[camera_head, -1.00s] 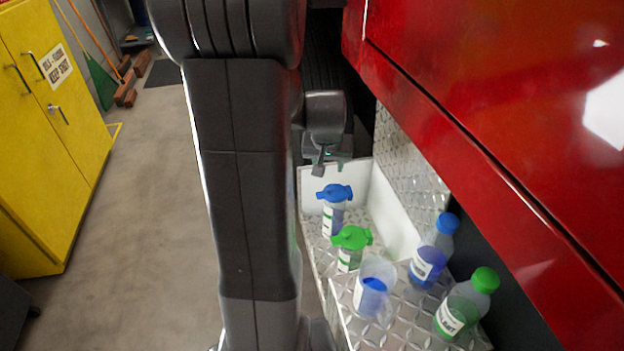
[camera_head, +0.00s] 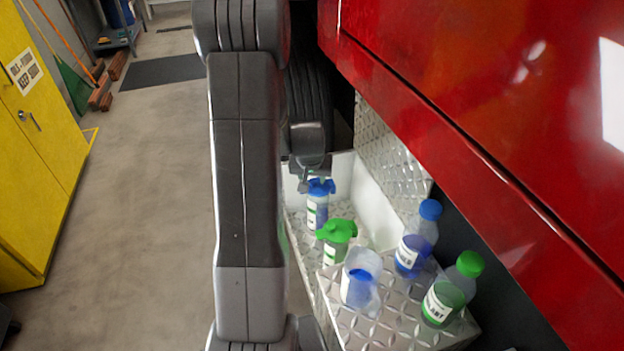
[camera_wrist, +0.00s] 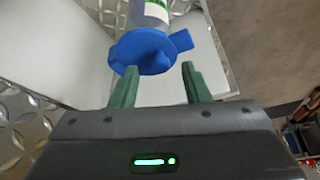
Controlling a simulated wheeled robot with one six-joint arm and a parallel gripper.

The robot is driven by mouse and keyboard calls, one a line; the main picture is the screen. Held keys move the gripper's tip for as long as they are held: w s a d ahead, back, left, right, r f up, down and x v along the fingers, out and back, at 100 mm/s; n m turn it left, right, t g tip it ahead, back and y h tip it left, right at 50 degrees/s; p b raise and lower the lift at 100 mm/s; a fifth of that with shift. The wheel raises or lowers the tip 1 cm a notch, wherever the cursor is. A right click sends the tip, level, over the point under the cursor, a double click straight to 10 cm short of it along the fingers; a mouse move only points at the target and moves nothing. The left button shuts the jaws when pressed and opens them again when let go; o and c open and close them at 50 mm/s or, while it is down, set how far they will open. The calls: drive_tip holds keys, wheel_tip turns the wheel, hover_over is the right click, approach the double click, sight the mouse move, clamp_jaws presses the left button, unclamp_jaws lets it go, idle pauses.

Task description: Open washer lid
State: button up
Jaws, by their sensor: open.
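A clear reservoir (camera_head: 317,212) with blue liquid stands upright in the tray, with a blue lid (camera_head: 320,187) on its top. I take this as the washer lid. My gripper (camera_head: 306,182) is right at this lid in the head view. In the wrist view the blue lid (camera_wrist: 142,50) has a tab on its right, and the reservoir (camera_wrist: 150,12) shows behind it. My two green fingers (camera_wrist: 158,72) are open, with their tips at the lid's near edge, one on each side. I cannot tell whether they touch it.
A reservoir with a green lid (camera_head: 337,230) stands in front of the blue one. Nearby are a clear cup of blue liquid (camera_head: 360,278), a blue-capped bottle (camera_head: 418,240) and a green-capped bottle (camera_head: 453,291). A red vehicle body (camera_head: 480,120) overhangs on the right. White walls (camera_head: 345,175) edge the tray.

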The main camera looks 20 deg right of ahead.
drive_tip(key=shift+w+d+f, duration=0.1)
drive_tip(key=shift+w+f, duration=0.05)
drive_tip(key=shift+f, duration=0.35)
clamp_jaws()
